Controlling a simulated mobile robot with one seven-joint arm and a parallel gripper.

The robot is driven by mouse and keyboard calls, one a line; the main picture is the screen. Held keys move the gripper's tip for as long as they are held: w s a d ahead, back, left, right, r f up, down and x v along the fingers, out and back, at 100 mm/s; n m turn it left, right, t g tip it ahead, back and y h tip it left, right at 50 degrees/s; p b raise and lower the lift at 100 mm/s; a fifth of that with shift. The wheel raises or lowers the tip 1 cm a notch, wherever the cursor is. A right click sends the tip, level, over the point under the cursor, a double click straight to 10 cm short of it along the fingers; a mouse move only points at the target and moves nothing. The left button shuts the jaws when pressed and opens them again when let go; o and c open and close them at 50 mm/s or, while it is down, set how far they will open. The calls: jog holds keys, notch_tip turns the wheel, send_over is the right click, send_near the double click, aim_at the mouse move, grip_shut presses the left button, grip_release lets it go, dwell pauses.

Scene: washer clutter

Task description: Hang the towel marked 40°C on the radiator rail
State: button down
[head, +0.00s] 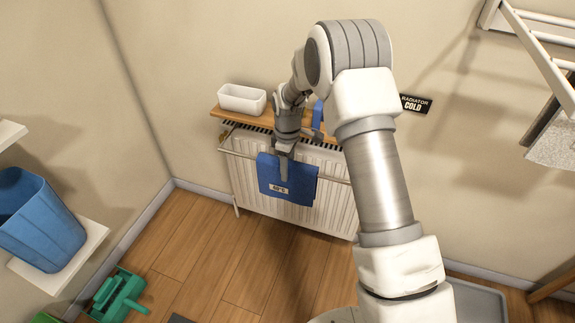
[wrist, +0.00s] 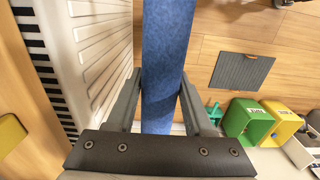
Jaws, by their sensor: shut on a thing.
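The blue towel (head: 303,186) has a pale label reading 40°C and hangs in front of the white radiator (head: 333,212). The radiator rail (head: 236,155) runs across the radiator front, level with the towel's top edge. I cannot tell whether the towel is over the rail or only in front of it. My gripper (head: 284,172) is shut on the towel and points down at its upper middle. In the wrist view the towel (wrist: 166,55) is a blue strip running between the fingers of my gripper (wrist: 161,90). The rail is not clear there.
A wooden shelf (head: 228,115) above the radiator bears a white tub (head: 242,98) and a blue item (head: 317,114), partly hidden by my arm. A blue bin (head: 40,222) stands at left, a green dustpan (head: 120,296) below it.

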jog(key=shift+f, duration=0.2)
jog(key=shift+c, duration=1)
grip_release()
